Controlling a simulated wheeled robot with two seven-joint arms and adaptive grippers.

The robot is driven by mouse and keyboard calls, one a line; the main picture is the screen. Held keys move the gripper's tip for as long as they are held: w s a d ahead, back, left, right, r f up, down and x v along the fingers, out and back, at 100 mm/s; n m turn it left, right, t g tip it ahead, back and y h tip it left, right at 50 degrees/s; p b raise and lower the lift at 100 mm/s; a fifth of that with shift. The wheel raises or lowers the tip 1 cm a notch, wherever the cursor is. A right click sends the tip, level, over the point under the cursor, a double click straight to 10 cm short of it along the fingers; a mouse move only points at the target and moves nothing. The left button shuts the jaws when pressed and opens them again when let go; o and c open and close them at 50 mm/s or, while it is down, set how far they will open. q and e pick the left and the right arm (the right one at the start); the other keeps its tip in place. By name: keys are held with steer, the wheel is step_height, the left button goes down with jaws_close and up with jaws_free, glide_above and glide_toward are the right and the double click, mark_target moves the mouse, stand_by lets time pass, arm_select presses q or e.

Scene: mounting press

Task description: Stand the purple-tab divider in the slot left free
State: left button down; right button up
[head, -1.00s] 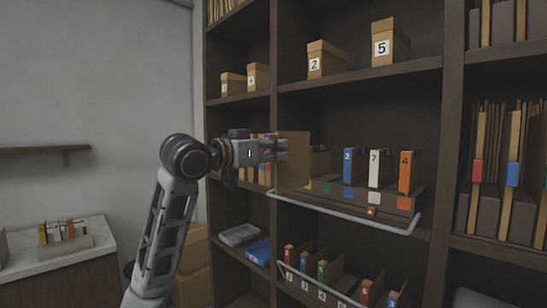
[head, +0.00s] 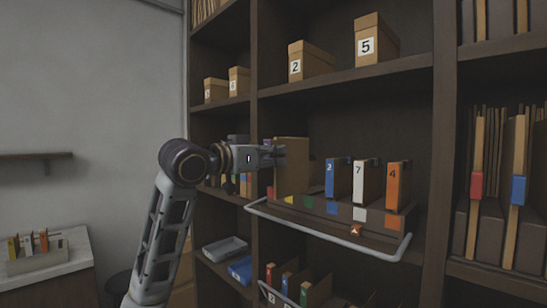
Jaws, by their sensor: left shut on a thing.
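My left gripper (head: 280,156) is shut on a plain brown divider (head: 292,160), held upright at the left end of the slotted rack (head: 330,208) on the middle shelf. My right gripper is out of view.
A pale rail (head: 330,236) runs along the rack's front. Numbered boxes (head: 377,42) stand on the shelf above. Below are a grey tray (head: 225,248) and a lower rack with coloured tabs (head: 287,283). A dark upright post (head: 446,130) bounds the bay on the right.

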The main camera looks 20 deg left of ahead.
arm_select(q)
steer(key=shift+w, duration=0.1)
steer(key=shift+w+d, duration=0.15)
steer(key=shift+w, duration=0.2)
steer(key=p, duration=0.1)
glide_toward(308, 152)
steer(key=shift+w, duration=0.7)
steer(key=shift+x, duration=1.1)
steer(key=shift+p+x, duration=0.55)
steer(key=shift+x, duration=0.8)
steer(key=shift+p+x, duration=0.45)
steer(key=shift+x, duration=1.65)
steer(key=shift+w+d, duration=0.25)
steer(key=shift+w, duration=0.3)
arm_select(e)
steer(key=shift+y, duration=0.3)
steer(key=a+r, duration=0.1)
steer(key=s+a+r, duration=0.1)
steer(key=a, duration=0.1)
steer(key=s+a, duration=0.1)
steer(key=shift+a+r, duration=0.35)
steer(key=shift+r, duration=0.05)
